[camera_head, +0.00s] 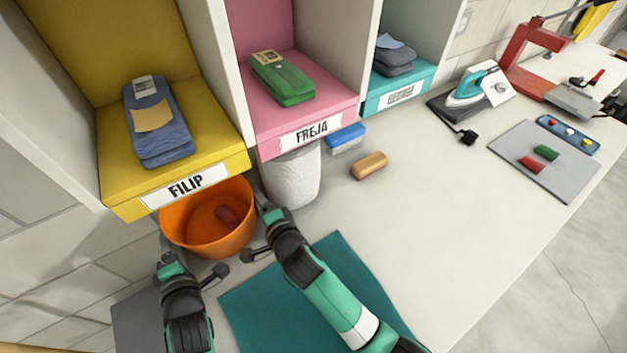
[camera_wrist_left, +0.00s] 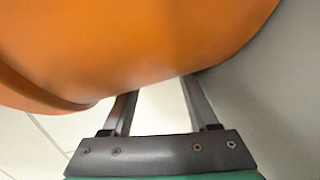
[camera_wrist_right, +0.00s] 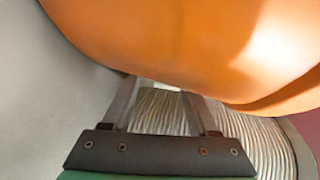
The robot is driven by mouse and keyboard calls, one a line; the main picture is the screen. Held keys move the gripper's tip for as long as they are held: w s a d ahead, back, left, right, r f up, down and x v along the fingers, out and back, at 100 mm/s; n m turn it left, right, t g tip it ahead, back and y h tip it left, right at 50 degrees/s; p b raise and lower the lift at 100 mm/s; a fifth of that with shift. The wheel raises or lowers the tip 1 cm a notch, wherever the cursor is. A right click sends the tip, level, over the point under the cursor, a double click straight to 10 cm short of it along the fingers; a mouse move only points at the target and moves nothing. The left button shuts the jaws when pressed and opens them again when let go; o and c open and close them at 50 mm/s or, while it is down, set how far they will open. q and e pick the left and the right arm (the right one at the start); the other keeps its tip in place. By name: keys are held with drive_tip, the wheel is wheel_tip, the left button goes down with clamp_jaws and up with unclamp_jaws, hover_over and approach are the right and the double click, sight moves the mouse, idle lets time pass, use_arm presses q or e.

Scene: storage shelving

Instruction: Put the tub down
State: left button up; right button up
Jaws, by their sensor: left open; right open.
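The orange tub (camera_head: 180,232) is upright at the left end of the counter, in front of and partly beneath the yellow FILIP compartment. My left gripper (camera_head: 191,257) is open at the tub's near left side. My right gripper (camera_head: 256,226) is open at its right side. The tub's orange wall fills much of the left wrist view (camera_wrist_left: 150,40) and the right wrist view (camera_wrist_right: 160,40), just beyond the fingertips. Neither gripper holds it. Any light contact with the wall cannot be told, and its base is mostly hidden.
A white ribbed bin (camera_head: 293,178) stands close to the tub's right, behind my right gripper. A teal mat (camera_head: 245,300) lies in front, partly under my right arm. A blue sponge (camera_head: 346,137) and a tan brush (camera_head: 369,166) lie farther right. The counter's middle is clear.

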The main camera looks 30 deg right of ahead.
use_arm(q)
drive_tip(key=v, duration=0.8)
drive_tip(key=shift+w, duration=0.1)
use_arm(e)
drive_tip(key=shift+s, duration=0.1)
